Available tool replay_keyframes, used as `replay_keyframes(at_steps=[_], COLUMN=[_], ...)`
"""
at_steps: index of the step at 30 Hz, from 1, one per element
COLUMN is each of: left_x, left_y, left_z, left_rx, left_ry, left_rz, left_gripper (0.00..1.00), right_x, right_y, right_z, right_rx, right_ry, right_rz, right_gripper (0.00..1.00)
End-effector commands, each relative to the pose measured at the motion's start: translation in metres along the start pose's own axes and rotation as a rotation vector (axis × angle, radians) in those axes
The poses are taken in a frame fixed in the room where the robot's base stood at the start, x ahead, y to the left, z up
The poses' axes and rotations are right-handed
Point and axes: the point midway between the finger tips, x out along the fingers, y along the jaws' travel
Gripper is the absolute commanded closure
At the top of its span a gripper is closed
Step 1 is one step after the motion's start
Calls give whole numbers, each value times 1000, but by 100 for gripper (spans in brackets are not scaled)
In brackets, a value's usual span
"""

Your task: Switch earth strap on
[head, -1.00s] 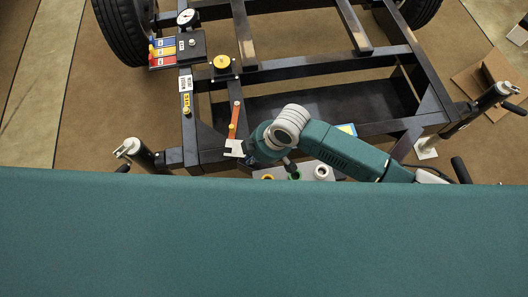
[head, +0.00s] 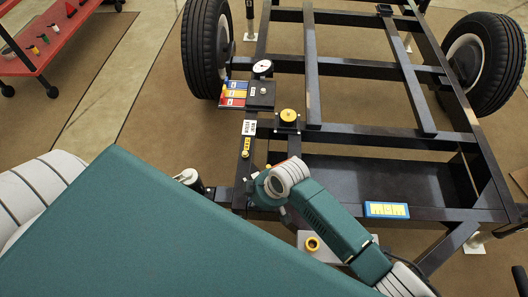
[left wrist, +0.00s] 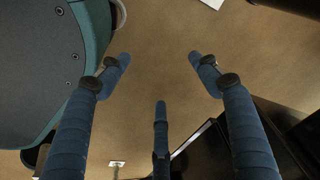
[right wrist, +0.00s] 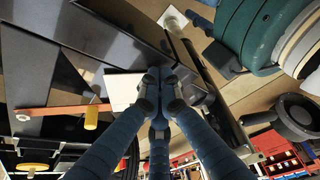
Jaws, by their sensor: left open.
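A flat orange bar (right wrist: 62,110) with a yellow knob (right wrist: 91,117) shows at the left of the right wrist view, lying across the dark frame. It looks like the earth strap lever. In the head view my right arm hides it. My right gripper (right wrist: 155,75) has its fingertips together, apart from the bar and to its right in that view. A white plate (right wrist: 120,92) shows behind the fingers; I see nothing held. My left gripper (left wrist: 159,62) is open and empty above the brown floor. It is outside the head view.
The black trailer frame (head: 372,139) carries colored labels (head: 235,93), a white dial (head: 263,67) and a round yellow knob (head: 288,116). A red shelf (head: 60,42) stands at the far left. Brown floor at left is mostly clear.

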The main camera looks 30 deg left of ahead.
Motion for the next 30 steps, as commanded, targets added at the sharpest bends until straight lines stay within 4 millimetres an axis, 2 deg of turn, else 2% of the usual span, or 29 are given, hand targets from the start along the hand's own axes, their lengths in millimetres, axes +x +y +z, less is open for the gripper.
replay_keyframes(at_steps=[9,24,30], left_x=[-7,-7,-7], left_y=[0,1,1], left_z=[-6,-4,-6], left_rx=[-1,-1,-1], left_ry=[9,3,6], left_rz=[0,1,1], left_gripper=[36,36,36], right_x=[6,5,-8], right_y=[3,4,5], right_z=[-10,-12,-12], right_rx=[-2,-3,-3], right_ry=[-4,-1,1], right_rz=[-2,-1,0], right_gripper=[100,100,100])
